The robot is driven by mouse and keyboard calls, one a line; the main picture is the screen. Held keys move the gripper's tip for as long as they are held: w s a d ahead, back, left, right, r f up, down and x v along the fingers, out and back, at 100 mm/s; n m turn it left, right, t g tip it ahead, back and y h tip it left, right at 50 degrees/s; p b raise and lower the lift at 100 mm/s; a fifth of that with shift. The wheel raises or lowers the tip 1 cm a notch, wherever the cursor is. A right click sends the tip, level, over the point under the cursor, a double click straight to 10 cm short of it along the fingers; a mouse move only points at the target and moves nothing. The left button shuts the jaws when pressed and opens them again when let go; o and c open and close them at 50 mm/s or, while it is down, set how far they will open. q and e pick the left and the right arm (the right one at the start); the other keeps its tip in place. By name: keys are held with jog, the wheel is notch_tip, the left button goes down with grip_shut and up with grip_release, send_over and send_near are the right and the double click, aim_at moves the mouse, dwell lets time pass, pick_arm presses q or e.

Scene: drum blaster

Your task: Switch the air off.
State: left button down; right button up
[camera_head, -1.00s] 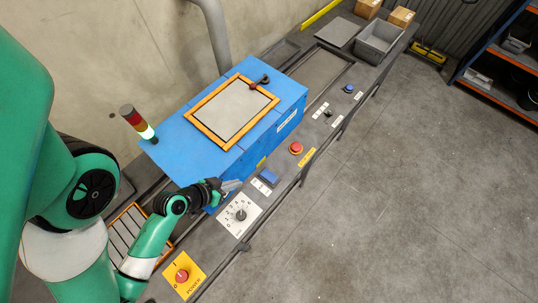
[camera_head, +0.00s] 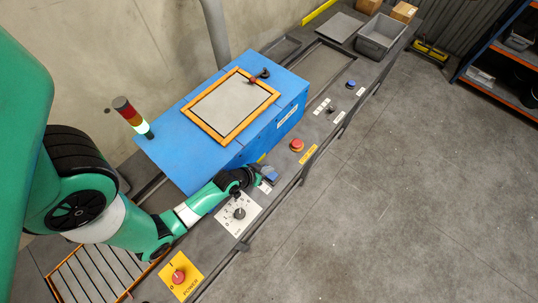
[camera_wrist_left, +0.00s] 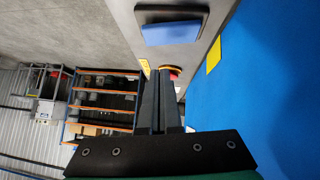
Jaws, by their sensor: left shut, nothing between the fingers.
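My left gripper (camera_head: 261,171) is shut and empty, just beside a blue rocker switch (camera_head: 271,179) on the grey panel along the blue machine. In the left wrist view my shut fingers (camera_wrist_left: 160,76) point along the panel, with the blue rocker (camera_wrist_left: 172,32) in its black frame just above them in the picture. I cannot tell whether they touch it. The gripper partly hides the rocker in the head view. A white label lies beside it, but its text is too small to read. My right gripper is not in view.
A white-plated dial (camera_head: 239,213), a yellow-plated red power knob (camera_head: 178,277), a red mushroom button (camera_head: 297,145) and a blue button (camera_head: 351,85) sit along the panel. The blue machine (camera_head: 180,153) stands close behind my gripper. The floor in front is clear.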

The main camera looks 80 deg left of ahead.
aim_at(274, 173)
pick_arm(q)
jog(key=f, duration=0.2)
jog(key=f+b, duration=0.1)
jog(key=f, duration=0.1)
jog(key=shift+w+d, duration=0.15)
jog(key=shift+d, duration=0.1)
